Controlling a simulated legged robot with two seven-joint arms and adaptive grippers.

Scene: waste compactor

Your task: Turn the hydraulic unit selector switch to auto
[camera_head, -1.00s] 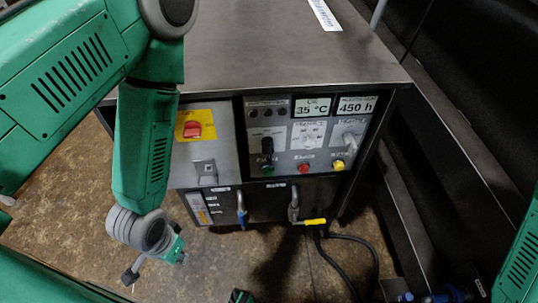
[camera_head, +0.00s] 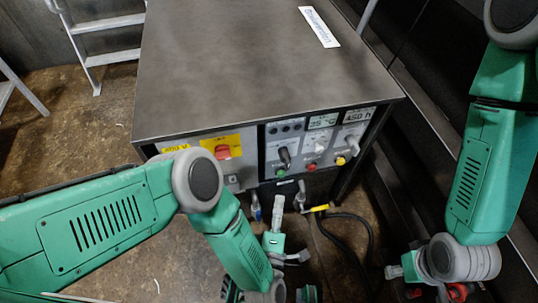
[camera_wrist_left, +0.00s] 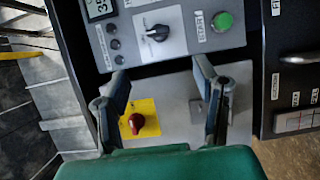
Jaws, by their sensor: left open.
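The hydraulic unit's selector switch, a black knob (camera_head: 284,157) on a pale plate, is on the front control panel. It also shows near the top in the left wrist view (camera_wrist_left: 158,33), beside a green button (camera_wrist_left: 222,22). My left gripper (camera_head: 278,207) is in front of the cabinet, below the switch in the head view. In the left wrist view its fingers (camera_wrist_left: 162,78) are spread apart with nothing between them, and the knob is beyond their tips. My right gripper (camera_head: 393,272) is at the lower right, away from the panel; its fingers are too small to read.
A red rotary switch on a yellow plate (camera_head: 224,150) is left of the selector. Red (camera_head: 311,166) and yellow (camera_head: 340,160) buttons are to its right. Valve handles and a yellow-ended lever (camera_head: 320,208) stick out below. Black cables hang at the right.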

